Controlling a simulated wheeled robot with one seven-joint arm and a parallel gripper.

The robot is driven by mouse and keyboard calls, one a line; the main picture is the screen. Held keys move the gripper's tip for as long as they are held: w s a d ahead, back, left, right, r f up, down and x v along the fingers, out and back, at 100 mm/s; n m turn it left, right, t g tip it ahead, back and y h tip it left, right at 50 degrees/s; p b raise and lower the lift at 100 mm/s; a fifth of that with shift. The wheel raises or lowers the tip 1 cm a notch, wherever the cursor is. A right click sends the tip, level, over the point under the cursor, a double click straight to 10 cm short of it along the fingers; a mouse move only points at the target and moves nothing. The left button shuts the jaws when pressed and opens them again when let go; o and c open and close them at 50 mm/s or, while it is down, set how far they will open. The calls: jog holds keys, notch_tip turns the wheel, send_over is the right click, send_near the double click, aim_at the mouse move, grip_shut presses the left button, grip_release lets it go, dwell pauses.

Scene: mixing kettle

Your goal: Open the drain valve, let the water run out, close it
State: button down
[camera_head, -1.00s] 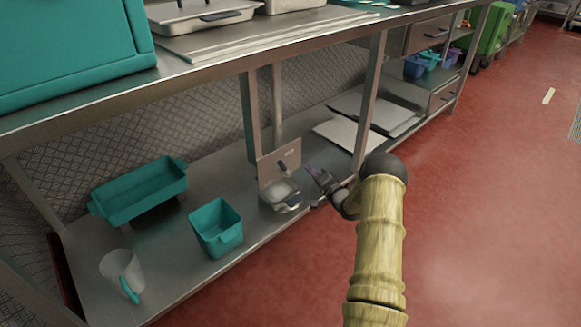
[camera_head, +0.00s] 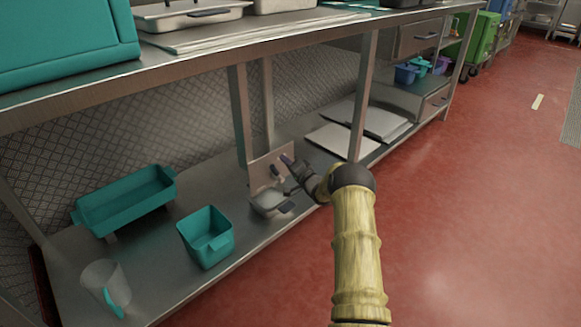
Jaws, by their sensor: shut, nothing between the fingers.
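A small upright metal panel (camera_head: 258,173) stands on the lower shelf, with a small dark fitting (camera_head: 276,171) at its front that may be the drain valve. A grey pan with a dark handle (camera_head: 268,203) sits just below and in front of it. My gripper (camera_head: 290,164) is shut and empty, at the right part of the panel, close to the fitting. I cannot tell whether it touches. The fingers partly cover the panel's right side. The valve's position and any running water are too small to make out.
On the lower shelf (camera_head: 160,240) stand a teal tray (camera_head: 125,200), a teal bin (camera_head: 206,237) and a clear jug (camera_head: 104,287). Flat sheets (camera_head: 340,140) lie to the right, behind a table leg (camera_head: 362,108). The worktop overhangs the panel. The red floor at right is clear.

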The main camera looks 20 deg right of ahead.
aim_at(277, 173)
jog(key=shift+s+a+f+b, duration=0.35)
jog(key=shift+s+a+b, duration=0.1)
jog(key=shift+a, duration=0.15)
jog(key=shift+s+a+f+b, duration=0.35)
jog(key=shift+s+a+b, duration=0.1)
jog(key=shift+a, duration=0.15)
jog(key=shift+d, duration=0.15)
